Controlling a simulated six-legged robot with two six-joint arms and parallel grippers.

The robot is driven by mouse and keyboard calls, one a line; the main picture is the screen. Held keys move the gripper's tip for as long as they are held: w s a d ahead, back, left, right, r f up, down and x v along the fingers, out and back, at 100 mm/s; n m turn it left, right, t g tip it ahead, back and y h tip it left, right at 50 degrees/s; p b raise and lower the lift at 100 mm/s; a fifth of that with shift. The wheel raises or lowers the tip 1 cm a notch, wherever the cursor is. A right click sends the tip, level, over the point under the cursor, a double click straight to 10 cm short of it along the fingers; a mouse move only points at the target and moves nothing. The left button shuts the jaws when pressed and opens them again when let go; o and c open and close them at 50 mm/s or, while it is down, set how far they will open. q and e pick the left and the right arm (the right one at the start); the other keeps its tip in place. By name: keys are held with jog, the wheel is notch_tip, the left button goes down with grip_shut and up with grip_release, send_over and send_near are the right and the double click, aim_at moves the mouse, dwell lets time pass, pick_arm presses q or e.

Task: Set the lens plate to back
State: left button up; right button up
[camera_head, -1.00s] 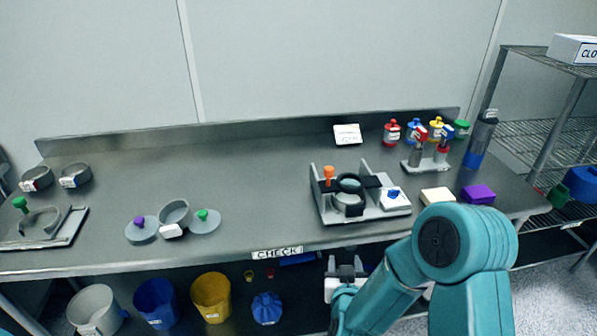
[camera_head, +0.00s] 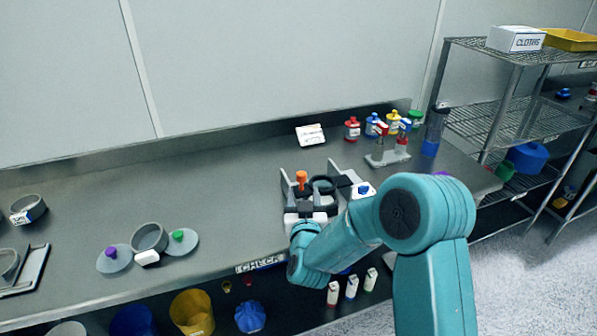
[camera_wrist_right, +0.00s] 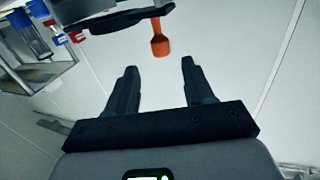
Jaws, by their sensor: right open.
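The checking device stands on the bench with a grey base, upright side walls and an orange-tipped lever (camera_head: 301,178). A dark round ring, which looks like the lens plate (camera_head: 322,184), sits in it, partly hidden by my right arm. In the wrist view, the orange lever (camera_wrist_right: 160,42) hangs just beyond my fingertips, and a dark plate (camera_wrist_right: 118,17) shows at the top. My right gripper (camera_head: 304,210) is at the device's front left; it is open, with nothing between its fingers (camera_wrist_right: 159,68). My left gripper is not in view.
A white block with a blue knob (camera_head: 363,189) lies at the device's right side. A bottle rack (camera_head: 388,158) and coloured bottles stand behind to the right. Sieve parts (camera_head: 149,238) lie to the left. The bench between them and the device is clear.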

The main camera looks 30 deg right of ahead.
aim_at(301, 178)
jog(key=p+x, duration=0.2)
jog(key=x, duration=0.6)
jog(key=shift+a, duration=0.15)
jog(key=shift+w+d, duration=0.25)
jog(key=shift+w, duration=0.1)
jog(key=shift+c, duration=0.6)
grip_shut()
